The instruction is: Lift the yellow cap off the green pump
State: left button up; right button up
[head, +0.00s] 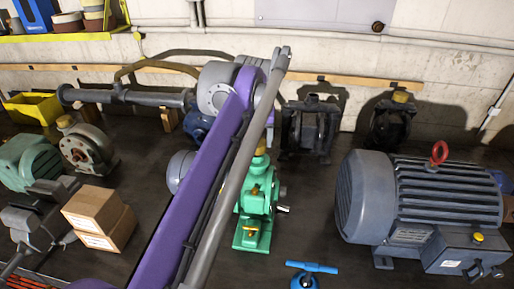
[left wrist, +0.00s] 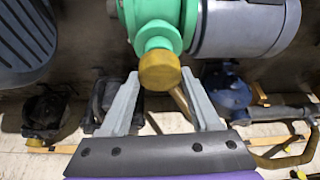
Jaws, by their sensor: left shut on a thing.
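The green pump (head: 255,205) stands upright on the dark table in the middle of the head view, partly behind my purple left arm. Its yellow cap (head: 262,151) shows only in part beside the arm. In the left wrist view, the green pump (left wrist: 157,22) is at the top, with the yellow cap (left wrist: 160,72) against the end of its green neck. My left gripper (left wrist: 159,77) is shut on the cap, one grey finger on each side. The left fingers are hidden in the head view. My right gripper is not in view.
A large grey motor (head: 425,205) fills the right side. A blue-topped item (head: 305,275) is at the front. Cardboard boxes (head: 98,215) and a green motor (head: 30,163) are at the left. Dark motors (head: 310,128) stand by the wall. Bare table lies just right of the pump.

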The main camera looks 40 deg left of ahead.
aim_at(257, 143)
pick_arm(q)
notch_tip(257, 143, up, 6)
jog(key=shift+r+p, duration=0.1)
jog(key=shift+p, duration=0.35)
notch_tip(257, 143, up, 3)
jog(key=shift+f+p, duration=0.15)
jog(key=shift+p, duration=0.7)
jog(key=shift+w+r+p, duration=0.15)
jog(key=shift+r+p, duration=0.15)
jog(key=shift+p, duration=0.05)
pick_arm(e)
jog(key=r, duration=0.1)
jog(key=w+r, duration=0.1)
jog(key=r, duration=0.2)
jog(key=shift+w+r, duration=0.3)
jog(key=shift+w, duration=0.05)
pick_arm(q)
jog(key=shift+s, duration=0.2)
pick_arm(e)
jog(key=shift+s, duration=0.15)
